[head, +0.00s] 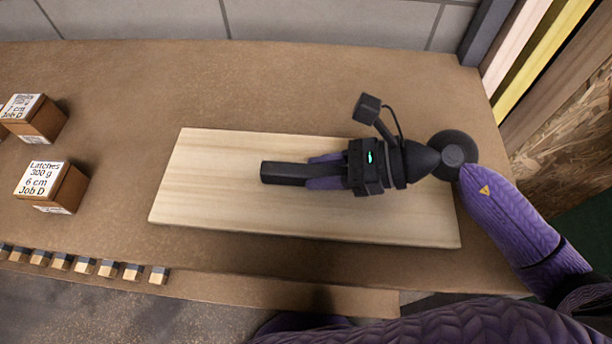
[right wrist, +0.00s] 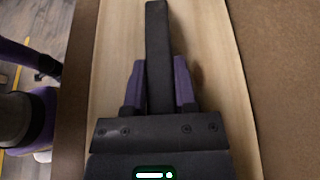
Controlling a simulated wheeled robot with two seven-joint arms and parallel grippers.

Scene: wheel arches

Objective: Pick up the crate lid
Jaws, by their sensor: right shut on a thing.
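The crate lid (head: 220,170) is a flat, pale wooden board with a black bar handle (head: 283,173) along its middle. My right gripper (head: 323,172) comes in from the right, its purple fingers closed on the two sides of the handle. The right wrist view shows the same: the handle (right wrist: 158,60) stands between the two fingers (right wrist: 160,85), over the pale lid (right wrist: 115,50). The lid seems to lie flat at the table top; I cannot tell whether there is a gap under it. My left gripper is not in view.
The brown table (head: 110,110) is clear around the lid's far side. Small labelled boxes stand at the left, one marked "Latches" (head: 50,187). Several small blocks (head: 85,265) line the front edge. A grey wall (head: 300,20) is behind, and boards (head: 530,50) lean at the right.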

